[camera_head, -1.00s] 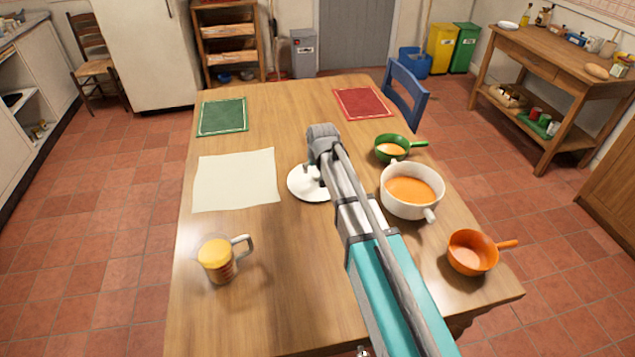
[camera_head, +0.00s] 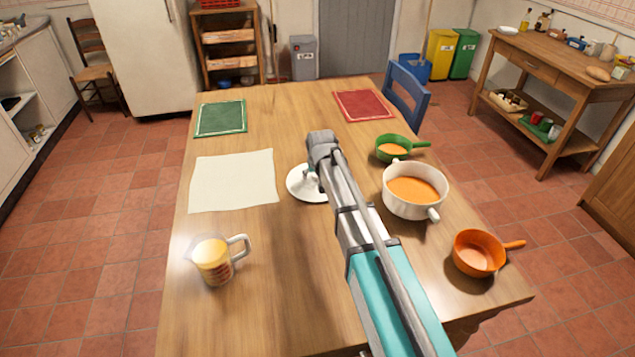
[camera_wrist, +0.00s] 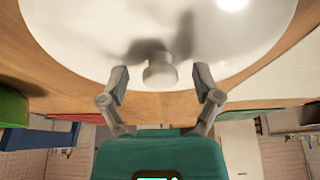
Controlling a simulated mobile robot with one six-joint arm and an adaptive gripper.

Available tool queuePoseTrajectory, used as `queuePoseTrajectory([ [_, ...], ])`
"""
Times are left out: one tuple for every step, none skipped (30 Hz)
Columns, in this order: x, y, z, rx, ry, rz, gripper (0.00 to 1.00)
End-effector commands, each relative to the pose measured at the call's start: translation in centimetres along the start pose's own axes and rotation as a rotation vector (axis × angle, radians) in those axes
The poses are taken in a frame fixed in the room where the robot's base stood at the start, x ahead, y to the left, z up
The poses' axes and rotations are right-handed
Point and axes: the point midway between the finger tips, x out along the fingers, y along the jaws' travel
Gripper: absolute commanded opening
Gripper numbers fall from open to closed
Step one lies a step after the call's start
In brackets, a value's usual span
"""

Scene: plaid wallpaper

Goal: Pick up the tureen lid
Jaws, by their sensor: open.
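The white tureen lid (camera_head: 303,186) lies on the wooden table, left of the white tureen (camera_head: 414,190), which holds orange soup. In the wrist view the lid (camera_wrist: 90,35) fills the upper part, and its round knob (camera_wrist: 160,72) shows between the finger ends. My gripper (camera_wrist: 160,88) is open, with one finger on each side of the knob and a gap on both sides. In the head view my arm hides the gripper's fingers and part of the lid.
A green pan (camera_head: 393,149) and an orange pan (camera_head: 478,252) stand near the tureen. A measuring jug (camera_head: 213,262) stands at the front left. A cream cloth (camera_head: 233,181), a green mat (camera_head: 221,119) and a red mat (camera_head: 362,104) lie flat on the table (camera_head: 285,290).

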Motion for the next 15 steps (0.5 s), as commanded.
queuePoseTrajectory([
  [0.00, -0.01, 0.00, 0.000, 0.000, 0.000, 0.82],
  [-0.01, -0.01, 0.01, 0.000, 0.000, 0.000, 0.82],
  [-0.01, -0.01, 0.01, 0.000, 0.000, 0.000, 0.82],
  [0.00, -0.01, 0.01, 0.000, 0.000, 0.000, 0.82],
  [0.00, -0.01, 0.01, 0.000, 0.000, 0.000, 0.82],
  [0.00, -0.01, 0.01, 0.000, 0.000, 0.000, 0.82],
  [0.00, -0.01, 0.01, 0.000, 0.000, 0.000, 0.82],
  [0.00, -0.01, 0.01, 0.000, 0.000, 0.000, 0.82],
  [0.00, -0.01, 0.01, 0.000, 0.000, 0.000, 0.74],
  [-0.01, 0.00, 0.01, 0.000, 0.000, 0.000, 0.69],
  [0.00, 0.00, 0.01, 0.000, 0.000, 0.000, 0.63],
  [0.00, 0.00, 0.01, 0.000, 0.000, 0.000, 0.56],
  [0.00, 0.00, 0.01, 0.000, 0.000, 0.000, 0.50],
  [0.00, 0.00, 0.01, 0.000, 0.000, 0.000, 0.45],
  [0.00, 0.00, 0.00, 0.000, 0.000, 0.000, 0.37],
])
